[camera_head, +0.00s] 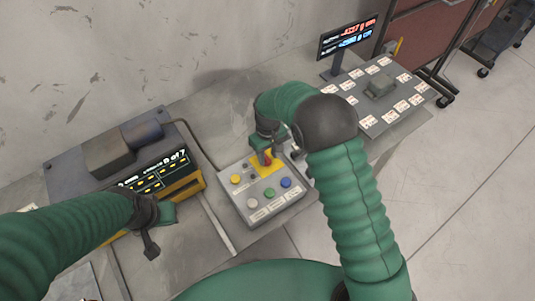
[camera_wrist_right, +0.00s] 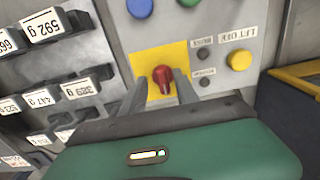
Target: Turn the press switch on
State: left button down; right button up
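A grey control box (camera_head: 234,201) stands on the bench in the middle of the head view, with yellow, green, blue, white and red buttons. A red rotary switch (camera_head: 267,160) sits on its yellow plate (camera_head: 270,171). In the right wrist view the red switch (camera_wrist_right: 164,76) is on the yellow plate (camera_wrist_right: 146,55), between the fingertips. My right gripper (camera_wrist_right: 160,88) is open, one finger on each side of the switch; whether they touch it I cannot tell. My left gripper (camera_head: 151,243) is low at the left, away from the box; its finger opening is unclear.
A machine with a lit display (camera_head: 158,176) stands to the left of the box. A board with labelled weights (camera_head: 378,96) and a red-and-blue display (camera_head: 347,37) stand at the back right. Labelled weights (camera_wrist_right: 48,27) also show in the right wrist view.

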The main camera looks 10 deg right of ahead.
jog(key=shift+w+a, duration=0.1)
jog(key=shift+c, duration=0.6)
jog(key=shift+a, duration=0.35)
grip_shut()
pick_arm(q)
jog(key=shift+w+a+f, duration=0.1)
jog(key=shift+a, duration=0.15)
pick_arm(e)
jog(key=shift+d, duration=0.1)
pick_arm(q)
jog(key=shift+d, duration=0.1)
pick_arm(e)
jog(key=shift+d, duration=0.1)
